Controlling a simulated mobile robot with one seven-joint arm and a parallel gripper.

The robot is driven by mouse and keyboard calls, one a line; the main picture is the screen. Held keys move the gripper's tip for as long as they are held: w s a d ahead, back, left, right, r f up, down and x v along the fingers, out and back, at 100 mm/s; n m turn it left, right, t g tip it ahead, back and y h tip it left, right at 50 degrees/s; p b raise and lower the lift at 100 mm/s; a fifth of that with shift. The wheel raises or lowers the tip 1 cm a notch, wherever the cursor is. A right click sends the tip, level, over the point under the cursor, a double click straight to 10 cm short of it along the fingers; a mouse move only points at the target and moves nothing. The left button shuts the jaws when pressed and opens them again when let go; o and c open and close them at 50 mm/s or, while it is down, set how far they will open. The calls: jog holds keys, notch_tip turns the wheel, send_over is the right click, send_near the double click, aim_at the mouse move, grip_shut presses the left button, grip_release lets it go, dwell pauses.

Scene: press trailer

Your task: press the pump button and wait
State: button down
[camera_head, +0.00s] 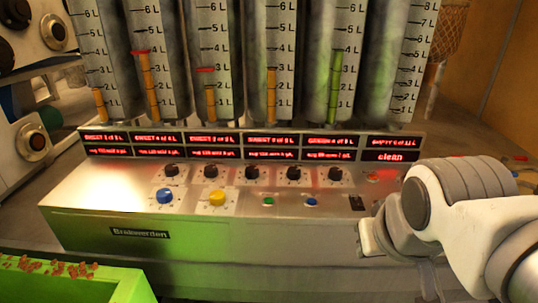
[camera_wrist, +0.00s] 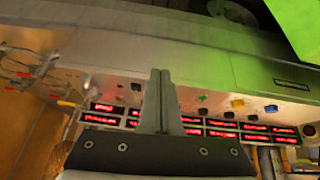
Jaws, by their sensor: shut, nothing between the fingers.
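I cannot tell which is the pump button. My gripper is at the panel's right end in the head view, mostly hidden by my arm. In the wrist view, my gripper (camera_wrist: 160,75) is shut and empty. The panel appears upside down there, with the large blue button (camera_wrist: 271,109) to the right of the fingers.
Several graduated tubes (camera_head: 270,60) stand behind the panel. Red displays (camera_head: 215,152) run below them; the rightmost reads "clean". Black knobs (camera_head: 252,173) line the panel. A green bin (camera_head: 125,290) is at front left. Loose wires (camera_wrist: 35,70) lie beyond the panel.

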jog(key=w+d+r+n+t+h+p, duration=0.25)
jog(key=w+r+p, duration=0.25)
jog(key=w, duration=0.5)
jog(key=n+g+y+p, duration=0.1)
jog(key=n+y+p, duration=0.9)
jog(key=n, duration=0.4)
send_over(269, 201)
jog(key=p, duration=0.1)
notch_tip(269, 201, down, 3)
jog(key=shift+s+d+r+h, duration=0.1)
jog(key=shift+s+d+h, duration=0.15)
jog(key=shift+d+h, duration=0.2)
notch_tip(269, 201, down, 7)
jog(key=b, duration=0.7)
jog(key=shift+b, duration=0.4)
jog(key=shift+f+b, duration=0.55)
jog(key=shift+f, duration=0.35)
